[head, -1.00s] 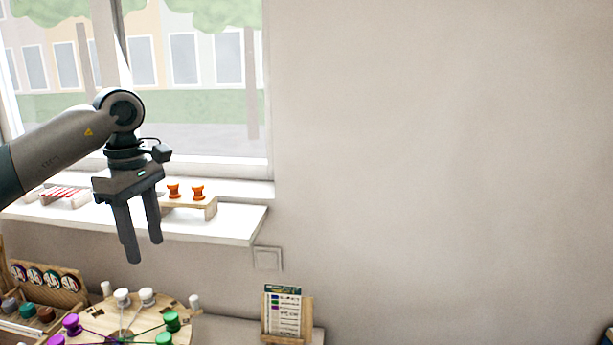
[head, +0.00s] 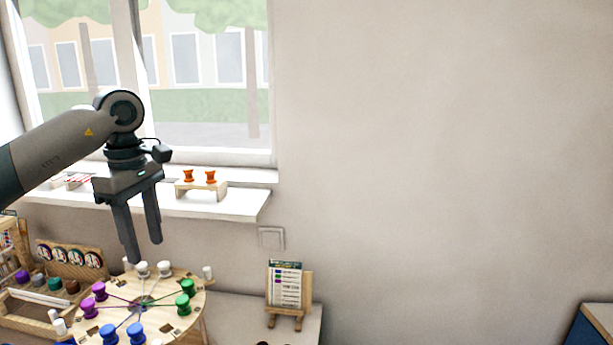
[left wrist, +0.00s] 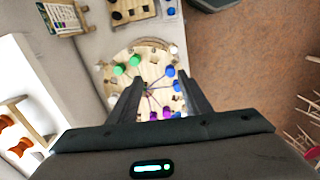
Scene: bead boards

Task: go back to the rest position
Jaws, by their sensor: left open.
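My left gripper (head: 142,252) hangs from the left in the head view, fingers pointing down, apart and empty. It is in the air above and behind the round wooden bead board (head: 165,315), which carries purple, green, blue and white spools joined by dark cords. In the left wrist view the two fingers (left wrist: 168,88) stand apart, with the board (left wrist: 110,75) below them and nothing between them that they touch. My right gripper is not in view.
A windowsill (head: 240,205) with a small stand of orange spools (head: 188,176) lies behind the gripper. A card stand (head: 285,290) is right of the board. A wooden rack (head: 70,260) is at left. The wall at right is clear.

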